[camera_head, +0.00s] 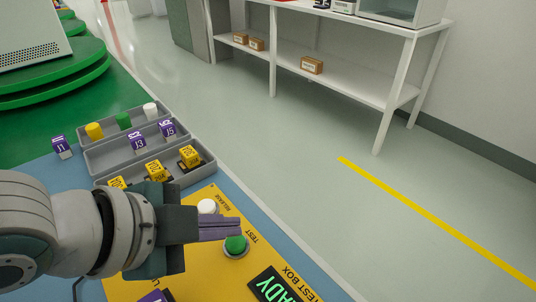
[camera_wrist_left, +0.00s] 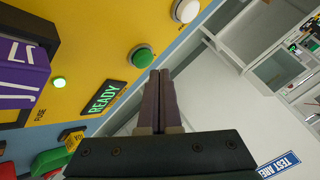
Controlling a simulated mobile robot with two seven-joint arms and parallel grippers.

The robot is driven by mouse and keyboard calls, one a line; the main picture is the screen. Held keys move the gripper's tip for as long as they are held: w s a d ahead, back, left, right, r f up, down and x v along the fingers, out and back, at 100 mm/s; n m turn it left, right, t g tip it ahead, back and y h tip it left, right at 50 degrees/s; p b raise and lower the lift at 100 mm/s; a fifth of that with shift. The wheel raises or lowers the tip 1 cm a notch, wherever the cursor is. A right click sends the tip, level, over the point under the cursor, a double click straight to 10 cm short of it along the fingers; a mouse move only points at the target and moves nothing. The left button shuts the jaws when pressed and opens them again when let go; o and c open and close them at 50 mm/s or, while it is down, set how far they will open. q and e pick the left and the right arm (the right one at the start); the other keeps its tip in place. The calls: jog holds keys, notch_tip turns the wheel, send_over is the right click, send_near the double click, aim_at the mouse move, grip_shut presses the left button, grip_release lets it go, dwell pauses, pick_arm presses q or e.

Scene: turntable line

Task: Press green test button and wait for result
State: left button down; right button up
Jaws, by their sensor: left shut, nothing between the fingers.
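The yellow test box (camera_head: 205,262) lies below my left gripper. Its green test button (camera_head: 235,244), marked TEST, shows also in the wrist view (camera_wrist_left: 140,58). The white button (camera_head: 207,206), marked RELEASE, is beside it and also in the wrist view (camera_wrist_left: 186,10). A dark display (camera_head: 272,286) reads READY in green; it also shows in the wrist view (camera_wrist_left: 103,98). My left gripper (camera_head: 239,226) is shut and empty, its fingertips close by the green button; I cannot tell whether they touch. My right gripper is not in view.
Grey trays (camera_head: 112,160) beyond the box hold yellow and purple labelled blocks and coloured cylinders. A white shelf (camera_head: 345,84) stands across the open floor.

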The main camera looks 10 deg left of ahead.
aim_at(227, 245)
pick_arm(q)
jog(key=shift+f, duration=0.1)
jog(key=shift+f, duration=0.35)
jog(key=shift+f+b, duration=0.35)
jog(key=shift+f, duration=0.1)
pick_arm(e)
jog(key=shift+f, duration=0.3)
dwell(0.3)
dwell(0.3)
pick_arm(q)
jog(key=shift+r+p, duration=0.85)
jog(key=shift+p, duration=0.25)
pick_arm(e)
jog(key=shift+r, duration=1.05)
pick_arm(q)
notch_tip(227, 245, up, 5)
jog(key=p, duration=0.5)
jog(key=shift+r+p, duration=0.1)
jog(key=shift+p, duration=0.3)
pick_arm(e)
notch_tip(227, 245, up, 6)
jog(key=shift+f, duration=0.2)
